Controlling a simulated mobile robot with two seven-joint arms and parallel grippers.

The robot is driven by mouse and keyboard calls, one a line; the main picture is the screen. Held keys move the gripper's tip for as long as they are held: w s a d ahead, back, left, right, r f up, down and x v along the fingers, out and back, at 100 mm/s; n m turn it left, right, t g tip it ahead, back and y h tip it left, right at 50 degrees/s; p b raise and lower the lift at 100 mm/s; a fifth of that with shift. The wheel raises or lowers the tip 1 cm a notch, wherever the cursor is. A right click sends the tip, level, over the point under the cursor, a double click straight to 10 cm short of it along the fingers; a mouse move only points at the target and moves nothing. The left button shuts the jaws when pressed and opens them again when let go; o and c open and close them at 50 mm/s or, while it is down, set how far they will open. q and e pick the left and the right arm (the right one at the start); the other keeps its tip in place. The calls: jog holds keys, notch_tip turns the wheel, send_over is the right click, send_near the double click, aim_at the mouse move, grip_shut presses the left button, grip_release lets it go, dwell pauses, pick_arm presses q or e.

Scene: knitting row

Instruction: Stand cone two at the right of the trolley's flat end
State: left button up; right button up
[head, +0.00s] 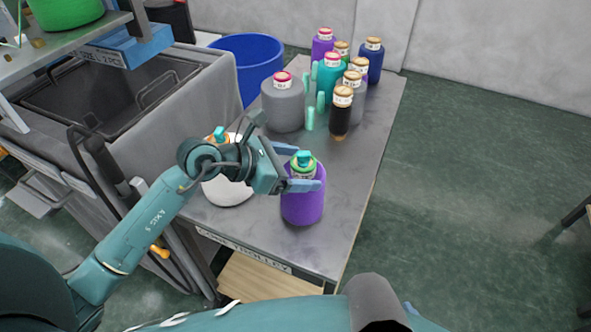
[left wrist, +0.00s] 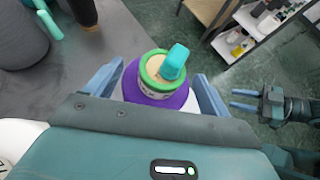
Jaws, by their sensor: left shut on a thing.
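A purple cone (head: 303,207) with a green top and a teal cap is at the right of the trolley's near end. Its number is not readable. My left gripper (head: 303,168) is shut around its upper part; the left wrist view also shows the cone (left wrist: 160,88) between the blue fingers. The cone is upright, and I cannot tell if its base touches the trolley top (head: 340,200). A white cone (head: 228,190) with an orange top and teal cap stands to its left, partly hidden by my left arm. My right gripper (left wrist: 243,99) shows empty, fingers apart, in the left wrist view.
Several cones, including a grey one (head: 283,106) and a black one (head: 341,117), stand farther back on the trolley. Teal upright pegs (head: 310,118) stand among them. A grey bin (head: 150,110) and a blue tub (head: 247,62) are at the left.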

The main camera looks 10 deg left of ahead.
pick_arm(q)
jog(key=shift+f, duration=0.7)
jog(key=o, duration=1.5)
jog(key=shift+f, duration=0.1)
jog(key=shift+c, duration=0.2)
